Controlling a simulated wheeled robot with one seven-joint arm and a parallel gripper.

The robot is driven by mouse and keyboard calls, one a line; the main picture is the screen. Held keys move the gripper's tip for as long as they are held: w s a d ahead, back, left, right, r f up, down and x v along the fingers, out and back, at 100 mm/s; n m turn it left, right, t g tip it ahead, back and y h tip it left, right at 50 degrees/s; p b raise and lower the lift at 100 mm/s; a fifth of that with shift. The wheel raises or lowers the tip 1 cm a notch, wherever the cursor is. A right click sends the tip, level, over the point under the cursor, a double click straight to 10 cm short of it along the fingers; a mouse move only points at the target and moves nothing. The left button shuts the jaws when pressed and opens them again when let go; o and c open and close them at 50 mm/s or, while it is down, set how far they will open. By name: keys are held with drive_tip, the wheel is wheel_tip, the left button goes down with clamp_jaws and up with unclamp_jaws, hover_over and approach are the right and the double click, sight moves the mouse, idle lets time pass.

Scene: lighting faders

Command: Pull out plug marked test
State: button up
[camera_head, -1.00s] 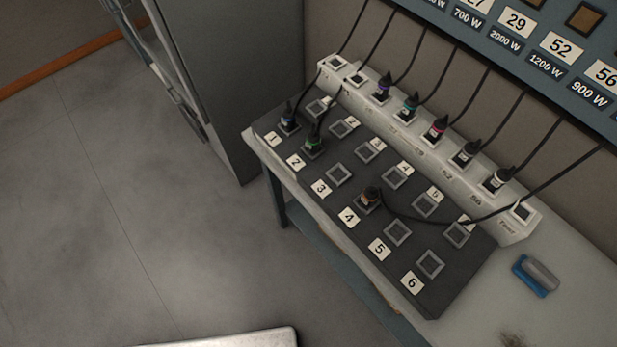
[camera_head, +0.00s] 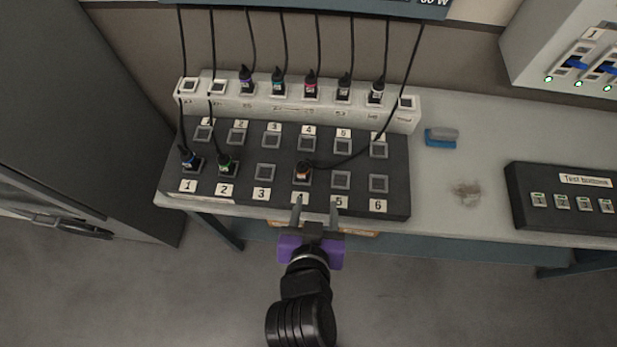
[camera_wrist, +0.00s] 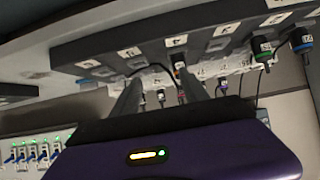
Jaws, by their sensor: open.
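A black panel (camera_head: 220,192) has two rows of square sockets, with labels 1 to 6 along its front. A black plug with an orange band (camera_head: 303,172) sits in the front socket at 4, its cord running to the right end of the white strip. A blue-banded plug (camera_head: 189,157) is at 1 and a green-banded plug (camera_head: 226,163) at 2. The word test is not readable on any plug. My gripper (camera_head: 316,211) is open and empty at the panel's front edge, before 4 and 5. In the wrist view the orange-banded plug (camera_wrist: 179,66) shows beyond the fingers, nearer the right one.
A white strip (camera_head: 325,114) behind the panel holds several corded plugs, and cords hang above it. A blue and grey brush-like block (camera_head: 441,138) lies on the table (camera_head: 470,165). A black box labelled Test buttons (camera_head: 540,183) stands at the right. A dark cabinet (camera_head: 90,110) stands at left.

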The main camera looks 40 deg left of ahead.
approach(301, 173)
drive_tip(key=f, duration=0.1)
drive_tip(key=shift+b+x, duration=2.45)
drive_tip(key=shift+x, duration=2.4)
drive_tip(key=shift+w+r, duration=0.1)
drive_tip(key=shift+r, duration=0.05)
drive_tip(key=shift+c, duration=0.4)
clamp_jaws()
drive_tip(key=shift+r, duration=0.25)
drive_tip(key=shift+r+p, duration=2.15)
drive_tip(key=shift+p, duration=0.05)
